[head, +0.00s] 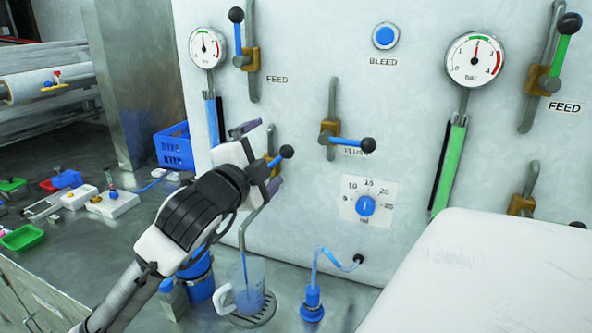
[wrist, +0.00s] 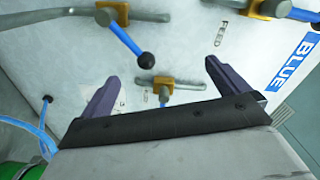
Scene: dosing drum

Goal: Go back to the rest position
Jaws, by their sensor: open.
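My gripper (head: 262,155) is open and empty. In the head view it is raised in front of the white dosing panel (head: 420,120), at its left part. Below my gripper, a clear jug (head: 243,287) with blue liquid stands on a round drain grate, under a bent spout.
A blue bottle (head: 312,302) with a tube stands right of the jug. A FLUSH lever (head: 345,141) and a dial (head: 366,205) are on the panel. A white rounded block (head: 480,270) fills the lower right. A blue crate (head: 174,147) and small trays (head: 22,237) lie left.

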